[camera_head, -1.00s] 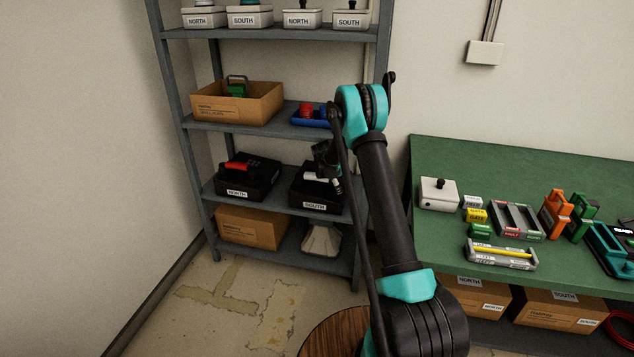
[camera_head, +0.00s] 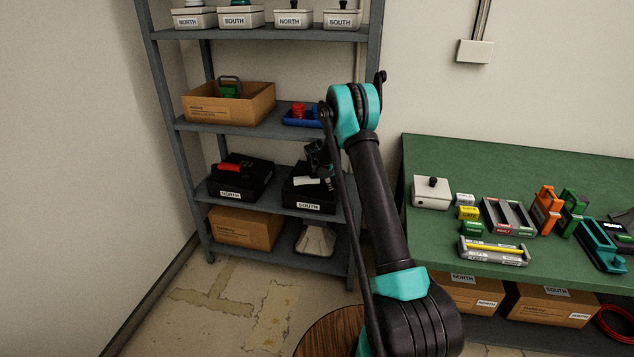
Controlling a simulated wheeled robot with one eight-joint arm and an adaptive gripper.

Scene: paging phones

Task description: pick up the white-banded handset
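The white-banded handset (camera_head: 309,181) lies on the black phone labelled SOUTH (camera_head: 296,197), on the lower middle shelf of the grey rack. Its white band shows; part of it is hidden behind my gripper. My gripper (camera_head: 324,172) is dark and small in this view, right at the handset's right part. I cannot tell whether its fingers touch the handset or are open or shut. A red-banded handset (camera_head: 231,167) rests on the black phone labelled NORTH (camera_head: 236,184), left on the same shelf.
The shelf above holds a cardboard box (camera_head: 237,109) and a blue tray (camera_head: 300,119). White boxes stand on the top shelf. A cardboard box (camera_head: 245,228) and a pale object (camera_head: 314,240) are below. The green bench (camera_head: 420,220) at right holds several items.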

